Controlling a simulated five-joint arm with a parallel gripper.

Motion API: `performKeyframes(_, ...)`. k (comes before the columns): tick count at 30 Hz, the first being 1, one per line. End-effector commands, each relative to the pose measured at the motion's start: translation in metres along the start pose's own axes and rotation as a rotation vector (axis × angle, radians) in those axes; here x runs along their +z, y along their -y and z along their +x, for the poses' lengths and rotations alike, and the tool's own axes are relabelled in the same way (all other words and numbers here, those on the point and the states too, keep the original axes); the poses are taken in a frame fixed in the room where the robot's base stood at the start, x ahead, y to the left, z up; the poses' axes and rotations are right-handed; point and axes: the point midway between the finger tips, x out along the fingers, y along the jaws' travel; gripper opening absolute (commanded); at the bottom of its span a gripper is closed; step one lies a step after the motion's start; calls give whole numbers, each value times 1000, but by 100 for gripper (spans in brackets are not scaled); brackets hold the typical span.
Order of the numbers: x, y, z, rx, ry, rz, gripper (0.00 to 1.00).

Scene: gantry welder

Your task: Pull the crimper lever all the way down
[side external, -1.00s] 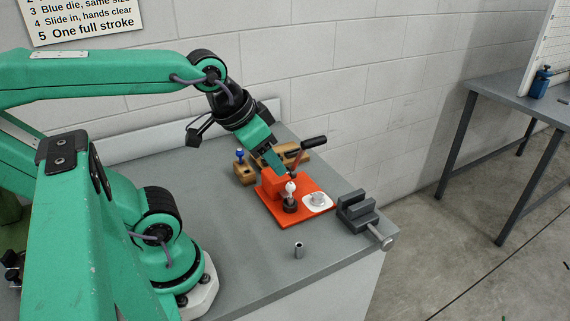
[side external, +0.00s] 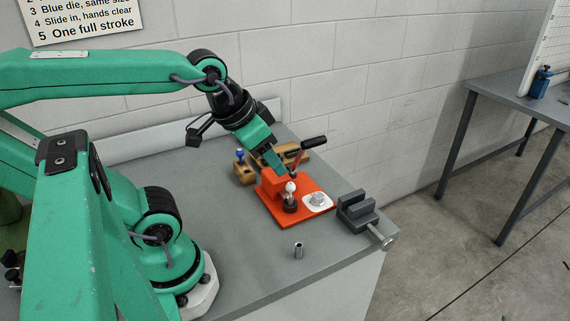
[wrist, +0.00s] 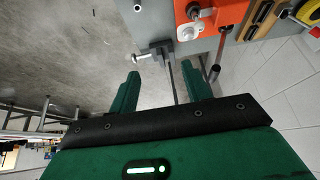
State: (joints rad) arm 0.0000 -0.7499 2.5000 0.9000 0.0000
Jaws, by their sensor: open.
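The orange crimper (side external: 300,203) stands on the grey bench. Its lever (side external: 314,142) is raised and slants up to the right, ending in a black grip. In the side view my gripper (side external: 278,165) points down at the back of the crimper, overlapping its body. In the wrist view my gripper (wrist: 162,84) is open, its two green fingers apart with no part of the lever between them.
A grey vise (side external: 357,211) stands right of the crimper at the bench edge. Wooden blocks (side external: 244,172) lie behind it, near the wall. A small metal cylinder (side external: 298,250) stands in front, with clear bench around it.

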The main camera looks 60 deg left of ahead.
Motion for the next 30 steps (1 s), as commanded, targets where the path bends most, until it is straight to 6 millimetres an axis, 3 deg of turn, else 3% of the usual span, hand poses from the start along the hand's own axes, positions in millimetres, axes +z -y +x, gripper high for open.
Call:
performKeyframes(9,0,0,0,0,0,0,48)
performKeyframes(17,-4,2,-1,-3,6,-22,0)
performKeyframes(23,-18,8,-4,-16,36,-106,0)
performKeyframes(30,-49,23,-9,-47,95,-292,0)
